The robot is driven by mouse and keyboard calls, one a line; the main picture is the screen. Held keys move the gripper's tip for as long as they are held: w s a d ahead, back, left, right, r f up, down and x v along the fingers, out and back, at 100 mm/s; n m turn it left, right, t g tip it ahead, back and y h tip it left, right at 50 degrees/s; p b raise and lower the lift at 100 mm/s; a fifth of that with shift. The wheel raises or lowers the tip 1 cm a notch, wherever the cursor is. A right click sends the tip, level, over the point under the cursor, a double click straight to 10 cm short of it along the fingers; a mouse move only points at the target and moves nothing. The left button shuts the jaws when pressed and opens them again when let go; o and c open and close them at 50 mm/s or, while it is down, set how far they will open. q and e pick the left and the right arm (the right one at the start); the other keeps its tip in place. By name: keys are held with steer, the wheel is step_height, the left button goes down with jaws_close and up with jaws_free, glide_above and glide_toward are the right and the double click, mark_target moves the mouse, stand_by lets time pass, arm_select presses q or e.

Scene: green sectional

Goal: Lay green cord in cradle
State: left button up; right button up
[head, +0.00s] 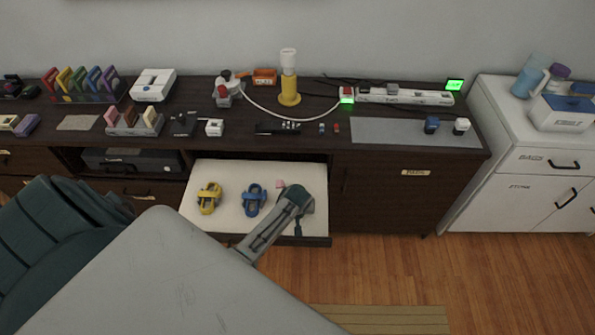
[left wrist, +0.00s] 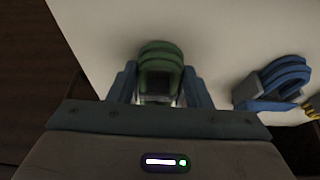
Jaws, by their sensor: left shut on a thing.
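The green cord (left wrist: 160,54), a coiled bundle, sits between the blue fingers of my left gripper (left wrist: 160,92) in the left wrist view. The gripper is shut on it, over the white surface of an open drawer (head: 228,172). In the head view my left gripper (head: 297,197) is at the drawer's right part and mostly hides the green cord. A blue cord (head: 254,199) and a yellow cord (head: 208,199) lie to its left in the drawer. The blue cord also shows in the left wrist view (left wrist: 274,82). I cannot tell which thing is the cradle. My right gripper is not in view.
A small pink piece (head: 281,183) lies in the drawer near the gripper. The dark cabinet top (head: 310,108) above carries a yellow-based lamp (head: 289,92), a power strip (head: 405,96) and several small items. A grey mat (head: 385,131) on its right has bare room.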

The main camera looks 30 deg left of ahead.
arm_select(q)
steer(key=shift+f, duration=0.25)
steer(key=o, duration=1.1)
steer(key=shift+c, duration=0.2)
steer(key=shift+r, duration=0.1)
steer(key=v, duration=1)
steer(key=shift+r, duration=0.3)
steer(key=shift+s, duration=0.1)
